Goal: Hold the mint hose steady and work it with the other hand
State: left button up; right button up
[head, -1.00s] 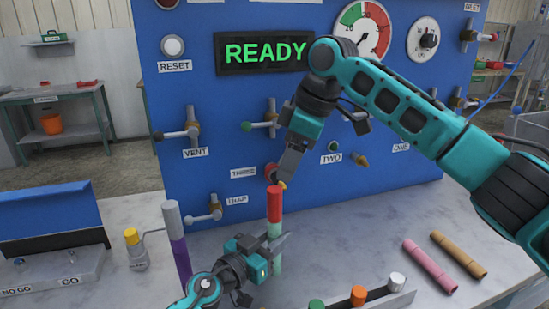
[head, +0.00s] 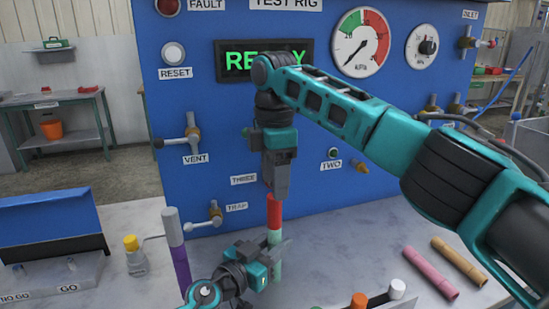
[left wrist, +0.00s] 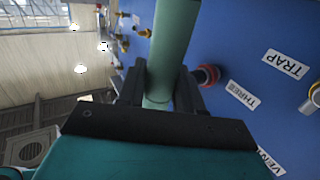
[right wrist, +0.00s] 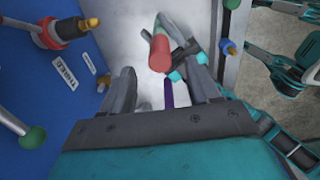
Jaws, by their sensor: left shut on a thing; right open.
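The mint hose (head: 275,239) stands upright over the bench, with a red piece (head: 274,211) at its top. My left gripper (head: 276,255) is shut on the mint part from the side. The left wrist view shows the mint hose (left wrist: 172,45) between its fingers. My right gripper (head: 276,194) points down just above the red piece and hides its upper end. In the right wrist view the open fingers (right wrist: 162,90) are apart, and the red end (right wrist: 160,58) shows beyond them. I cannot tell whether they touch it.
A purple hose with a grey top (head: 179,250) stands left of the mint hose. The blue panel (head: 215,120) with valves is close behind. Pink (head: 431,275) and tan (head: 459,262) tubes lie at the right. A rack with orange (head: 359,300) and white (head: 397,289) ends stands in front.

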aim_at(274, 208)
notch_tip(274, 208, down, 8)
jog(key=shift+r, duration=0.25)
grip_shut()
dwell(0.6)
jog(key=shift+r, duration=0.8)
dwell(0.5)
jog(key=shift+r, duration=2.45)
jog(key=shift+r, duration=0.15)
jog(key=shift+r, duration=1.35)
pick_arm(q)
jog(key=o, duration=1.1)
